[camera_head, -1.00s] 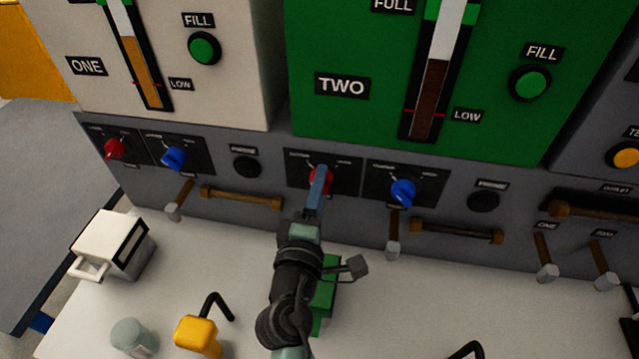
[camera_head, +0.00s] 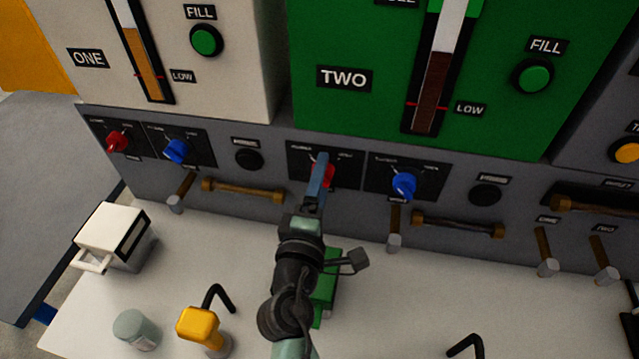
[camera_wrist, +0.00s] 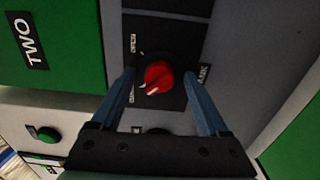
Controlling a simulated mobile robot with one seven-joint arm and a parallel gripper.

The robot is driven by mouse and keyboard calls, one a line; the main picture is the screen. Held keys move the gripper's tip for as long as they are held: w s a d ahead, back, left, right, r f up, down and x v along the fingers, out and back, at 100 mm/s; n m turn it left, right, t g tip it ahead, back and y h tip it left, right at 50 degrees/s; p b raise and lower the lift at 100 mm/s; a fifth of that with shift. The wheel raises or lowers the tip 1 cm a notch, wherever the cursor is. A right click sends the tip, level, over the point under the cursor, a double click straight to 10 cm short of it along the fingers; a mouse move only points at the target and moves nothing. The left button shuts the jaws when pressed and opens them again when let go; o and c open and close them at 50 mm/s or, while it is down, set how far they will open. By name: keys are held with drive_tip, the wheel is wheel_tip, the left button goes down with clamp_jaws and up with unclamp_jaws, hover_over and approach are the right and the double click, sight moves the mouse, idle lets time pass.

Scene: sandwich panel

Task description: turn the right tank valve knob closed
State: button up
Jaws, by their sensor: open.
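The right tank, a green box (camera_head: 390,60) marked TWO, has a red valve knob (camera_head: 329,175) on the grey panel below it. In the wrist view the red knob (camera_wrist: 158,75) sits on a black plate, its white mark pointing to the lower left. My gripper (camera_head: 321,160) reaches the knob, and its blue finger hides part of it in the head view. In the wrist view my gripper (camera_wrist: 159,72) is open, with one finger on each side of the knob. A gap shows between the knob and each finger; contact cannot be told.
A blue knob (camera_head: 404,185) is right of the red one, and a brown handle bar (camera_head: 457,225) is below it. Tank ONE's red knob (camera_head: 116,142) and blue knob (camera_head: 176,151) are at left. A white container (camera_head: 112,235) and a yellow-topped item (camera_head: 199,325) stand on the counter.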

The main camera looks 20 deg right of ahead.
drive_tip(key=b+v, duration=0.2)
drive_tip(key=v, duration=1.1)
